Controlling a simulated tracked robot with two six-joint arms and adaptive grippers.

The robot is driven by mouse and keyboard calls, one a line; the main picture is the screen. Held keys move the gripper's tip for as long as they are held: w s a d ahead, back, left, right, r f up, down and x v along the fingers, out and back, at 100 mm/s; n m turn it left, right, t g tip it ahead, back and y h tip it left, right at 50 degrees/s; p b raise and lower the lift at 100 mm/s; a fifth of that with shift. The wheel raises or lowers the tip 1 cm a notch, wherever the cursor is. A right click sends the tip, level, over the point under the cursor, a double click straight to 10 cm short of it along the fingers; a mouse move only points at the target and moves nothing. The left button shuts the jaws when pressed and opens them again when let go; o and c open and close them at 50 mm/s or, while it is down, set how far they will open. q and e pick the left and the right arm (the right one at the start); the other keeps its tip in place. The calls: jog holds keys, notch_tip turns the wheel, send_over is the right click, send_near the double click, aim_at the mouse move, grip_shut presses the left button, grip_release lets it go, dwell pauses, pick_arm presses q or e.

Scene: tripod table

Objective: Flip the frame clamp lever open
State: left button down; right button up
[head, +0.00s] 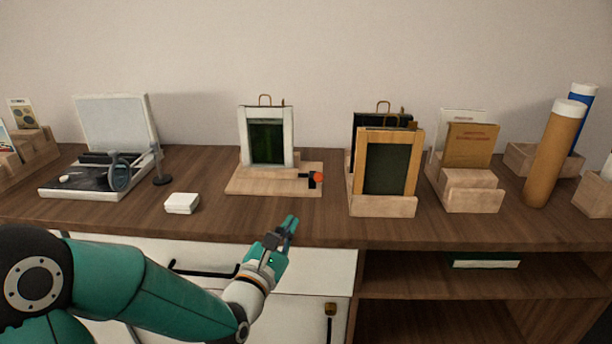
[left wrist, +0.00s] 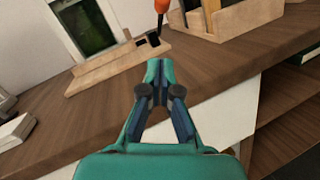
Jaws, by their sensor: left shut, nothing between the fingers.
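A white frame (head: 245,140) stands upright on a light wooden base (head: 265,188) in the middle of the table. The clamp lever, dark with an orange-red knob (head: 317,177), sits at the right end of that base. In the left wrist view the orange knob (left wrist: 162,6) is at the top edge, partly cut off, beyond the fingertips. My left gripper (head: 290,224) is shut and empty, in front of the table's front edge, below and apart from the lever. It also shows in the left wrist view (left wrist: 158,72). My right gripper is not in view.
A wooden stand with an upright tan frame (head: 417,160) is right of the base. A small white box (head: 182,203) and an open white case (head: 112,120) are to the left. The table strip before the base is clear. A drawer handle (head: 205,273) is below.

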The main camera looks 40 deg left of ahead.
aim_at(319, 177)
pick_arm(q)
jog(key=x, duration=0.6)
jog(key=shift+w+r+p, duration=0.15)
jog(key=shift+w+p, duration=0.15)
jog(key=shift+p, duration=0.05)
jog(key=shift+w+d+r+p, duration=0.15)
jog(key=shift+w+r, duration=0.15)
jog(key=shift+r, duration=0.2)
jog(key=shift+w+d+r+p, duration=0.1)
jog(key=shift+w+r+p, duration=0.05)
jog(key=shift+w+r, duration=0.6)
jog(key=shift+r, duration=0.05)
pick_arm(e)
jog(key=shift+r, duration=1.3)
